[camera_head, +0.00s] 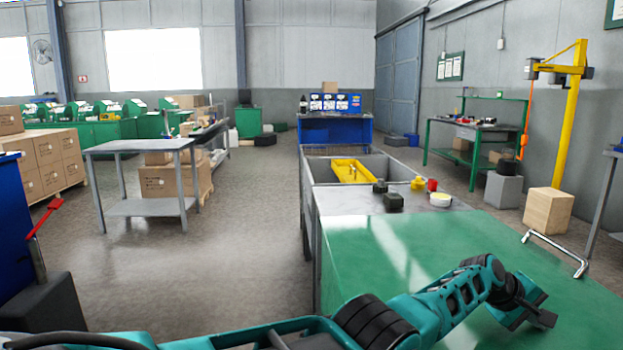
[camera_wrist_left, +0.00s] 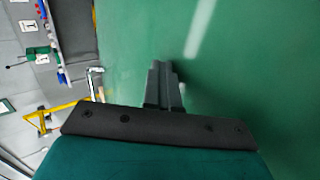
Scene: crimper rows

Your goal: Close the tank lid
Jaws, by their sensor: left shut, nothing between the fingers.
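A large flat green panel (camera_head: 400,260) with a glossy surface fills the lower right of the head view; it looks like the tank lid, though its hinge and how far it is open cannot be told. A bent silver bar (camera_head: 556,252), like a handle, lies at its right edge. My left gripper (camera_head: 546,318) is over the panel's near right part, below the bar in the picture and apart from it. In the left wrist view, its fingers (camera_wrist_left: 164,68) are together and empty against the green surface (camera_wrist_left: 240,70). My right gripper is out of view.
Beyond the panel is a grey worktop (camera_head: 345,203) with small dark, yellow and red items, then an open basin holding a yellow part (camera_head: 352,170). A wooden crate (camera_head: 548,210) and yellow hoist (camera_head: 570,120) stand at right.

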